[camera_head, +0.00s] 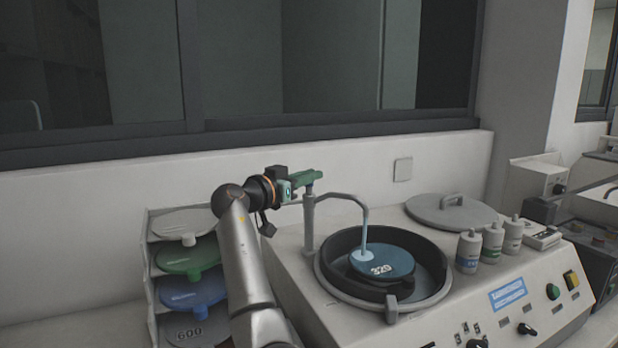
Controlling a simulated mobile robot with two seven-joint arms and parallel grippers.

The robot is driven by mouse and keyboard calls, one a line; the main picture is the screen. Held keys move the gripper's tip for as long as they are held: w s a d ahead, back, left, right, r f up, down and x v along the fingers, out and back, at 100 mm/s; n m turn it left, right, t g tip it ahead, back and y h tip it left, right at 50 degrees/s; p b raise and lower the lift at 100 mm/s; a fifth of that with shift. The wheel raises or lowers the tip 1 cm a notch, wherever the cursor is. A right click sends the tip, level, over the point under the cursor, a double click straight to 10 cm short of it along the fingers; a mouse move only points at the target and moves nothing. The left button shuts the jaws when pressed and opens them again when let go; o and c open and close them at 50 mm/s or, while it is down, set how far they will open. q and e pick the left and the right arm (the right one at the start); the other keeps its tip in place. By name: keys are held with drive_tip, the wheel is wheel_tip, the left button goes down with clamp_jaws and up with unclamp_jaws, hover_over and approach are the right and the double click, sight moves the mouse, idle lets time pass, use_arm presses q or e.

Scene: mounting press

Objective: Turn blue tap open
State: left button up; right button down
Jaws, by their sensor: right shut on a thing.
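My right gripper (308,178) is at the top of the thin grey tap post (309,225), left of the round basin. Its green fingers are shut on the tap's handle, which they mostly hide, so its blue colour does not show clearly. A grey spout (340,196) curves from the post over the basin. A pale blue stream (365,232) runs down from the spout's end onto a blue disc marked 320 (397,262). My left gripper is not in view.
The black basin (432,284) sits in a pale machine (300,268). A round grey lid (478,216) and several bottles (468,251) stand on its right side. A rack of coloured discs (150,262) stands left of my arm. A wall and window are behind.

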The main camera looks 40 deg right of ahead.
drive_tip(key=shift+f+t, duration=0.1)
drive_tip(key=shift+t, duration=0.2)
drive_tip(key=shift+n+t+b, duration=0.3)
drive_tip(key=shift+n+t, duration=0.4)
drive_tip(key=shift+t, duration=0.2)
drive_tip(key=shift+n+t+y, duration=0.6)
drive_tip(key=shift+n+t, duration=0.2)
drive_tip(key=shift+t, duration=0.2)
drive_tip(key=shift+r+n+t+y+p, duration=0.3)
drive_tip(key=shift+n+t+y+p, duration=0.2)
drive_tip(key=shift+n+t+p, duration=0.4)
drive_tip(key=n+t+y+p, duration=0.3)
drive_tip(key=t, duration=0.1)
drive_tip(key=shift+s+d+t+y+p, duration=0.1)
drive_tip(key=shift+t+y+p, duration=0.2)
drive_tip(key=shift+p, duration=0.05)
drive_tip(key=shift+f+n+t+y+p, duration=0.1)
drive_tip(key=shift+n+t+y+p, duration=0.4)
drive_tip(key=shift+n+t+y, duration=0.55)
drive_tip(key=shift+f+n+t+y, duration=0.1)
drive_tip(key=shift+n+t+y, duration=0.65)
drive_tip(key=shift+n+y, duration=0.8)
drive_tip(key=shift+y, duration=0.8)
